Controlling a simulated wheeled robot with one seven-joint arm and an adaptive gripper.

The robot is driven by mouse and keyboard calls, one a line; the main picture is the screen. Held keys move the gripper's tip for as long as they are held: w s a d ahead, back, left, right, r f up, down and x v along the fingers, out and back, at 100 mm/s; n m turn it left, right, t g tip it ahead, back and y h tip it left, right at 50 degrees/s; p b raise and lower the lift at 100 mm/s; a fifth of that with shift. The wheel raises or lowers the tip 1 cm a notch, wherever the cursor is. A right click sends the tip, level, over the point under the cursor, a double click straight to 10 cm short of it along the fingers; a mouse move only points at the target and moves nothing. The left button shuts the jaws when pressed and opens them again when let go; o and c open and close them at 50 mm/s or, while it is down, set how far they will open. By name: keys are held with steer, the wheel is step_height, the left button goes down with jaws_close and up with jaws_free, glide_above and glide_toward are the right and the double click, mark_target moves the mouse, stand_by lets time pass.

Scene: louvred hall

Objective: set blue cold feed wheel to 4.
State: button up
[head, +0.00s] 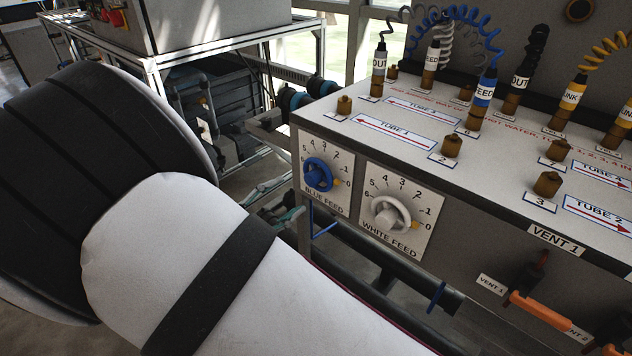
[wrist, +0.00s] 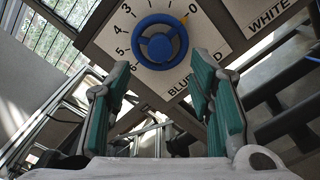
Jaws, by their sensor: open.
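The blue feed wheel (head: 317,175) is a round blue handwheel on a white dial plate marked BLUE FEED, on the front of the grey bench. In the wrist view the wheel (wrist: 160,42) shows at the top centre, and a yellow pointer (wrist: 185,19) at its rim is by the 0. The 4 on the scale is on the opposite side of the wheel's upper arc. My gripper (wrist: 159,68) is open, its two teal-padded fingers apart, short of the wheel and with nothing between them. In the head view my arm fills the left foreground, and the gripper is mostly hidden.
The white feed wheel (head: 387,215) on its own dial is just right of the blue one. Brown plugs and coiled hoses stand on the bench top (head: 400,120). An orange vent handle (head: 540,310) juts out at lower right. Dark pipes run below the dials.

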mark_target(309, 180)
steer(key=b+x, duration=0.1)
steer(key=x, duration=0.6)
steer(key=shift+x, duration=1)
